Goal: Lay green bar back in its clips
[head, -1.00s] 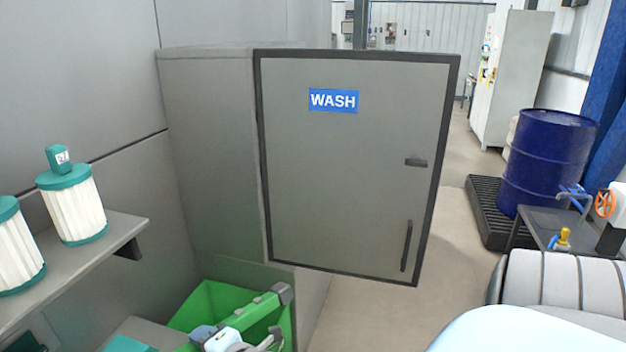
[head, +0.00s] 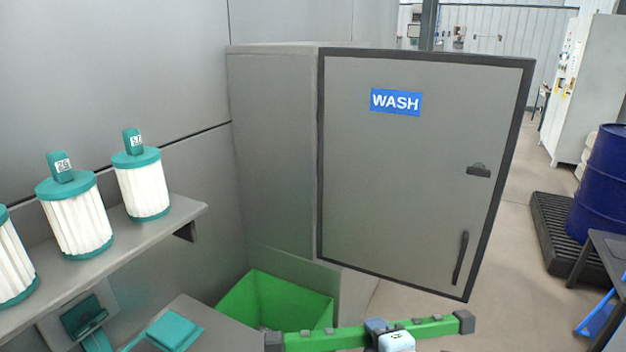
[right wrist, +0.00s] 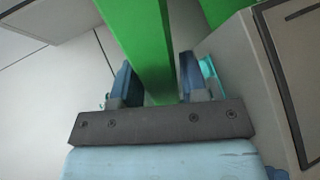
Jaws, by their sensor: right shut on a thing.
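The green bar (head: 430,327) has dark end caps and lies nearly level across the bottom of the head view, in front of the green bin. My right gripper (head: 378,326) is shut on it near its middle. In the right wrist view the bar (right wrist: 150,45) runs between the two fingers of the gripper (right wrist: 155,90). I cannot make out the bar's clips in these views. My left gripper is not in view.
A shelf (head: 187,210) at left carries white filters with teal caps. A blue drum (head: 605,185) stands on a dark grate (head: 560,235) at right. Open floor lies between cabinet and grate.

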